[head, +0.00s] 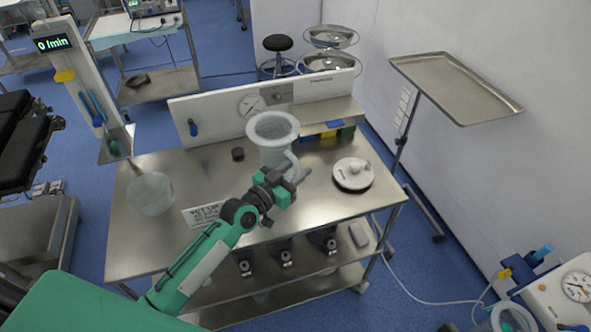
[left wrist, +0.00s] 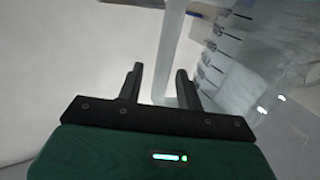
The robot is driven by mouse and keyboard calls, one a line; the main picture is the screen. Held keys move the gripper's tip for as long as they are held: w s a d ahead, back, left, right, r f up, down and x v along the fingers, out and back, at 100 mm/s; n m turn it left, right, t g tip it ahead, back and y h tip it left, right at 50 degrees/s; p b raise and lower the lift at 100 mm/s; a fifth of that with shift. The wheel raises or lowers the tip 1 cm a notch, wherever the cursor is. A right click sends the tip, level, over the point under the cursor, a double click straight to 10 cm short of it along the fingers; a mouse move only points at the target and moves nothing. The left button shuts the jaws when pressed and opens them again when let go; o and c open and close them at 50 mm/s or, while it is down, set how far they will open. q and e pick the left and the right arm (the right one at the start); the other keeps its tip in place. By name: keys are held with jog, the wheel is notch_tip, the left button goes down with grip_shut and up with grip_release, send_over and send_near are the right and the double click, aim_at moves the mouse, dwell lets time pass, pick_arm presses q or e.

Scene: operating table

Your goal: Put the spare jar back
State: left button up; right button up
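A large translucent jar (head: 273,148) with a wide rim and side handle stands at the back middle of the steel table (head: 318,207). My left gripper (head: 297,181) is at its front right, by the handle. In the left wrist view the jar's graduated wall (left wrist: 235,65) fills the right side. The pale handle (left wrist: 172,60) runs up between the fingers, nearer the right one. The fingers are apart, with a gap on the left. A second translucent jar (head: 151,194) stands on the table's left end. I cannot tell which jar is the spare. My right gripper is out of view.
A round white lid (head: 353,175) lies right of the jar. A printed sign (head: 203,213) lies at the front left, and a small dark cap (head: 238,154) behind it. A white panel with a gauge (head: 251,105) rises along the back edge. The table's right front is clear.

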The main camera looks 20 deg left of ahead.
pick_arm(q)
jog(key=shift+s+a, duration=0.1)
jog(key=shift+s, duration=0.1)
jog(key=b+v, duration=0.2)
jog(key=v, duration=0.9)
jog(key=shift+s+b, duration=0.25)
jog(key=shift+b, duration=0.15)
jog(key=shift+a+r, duration=0.1)
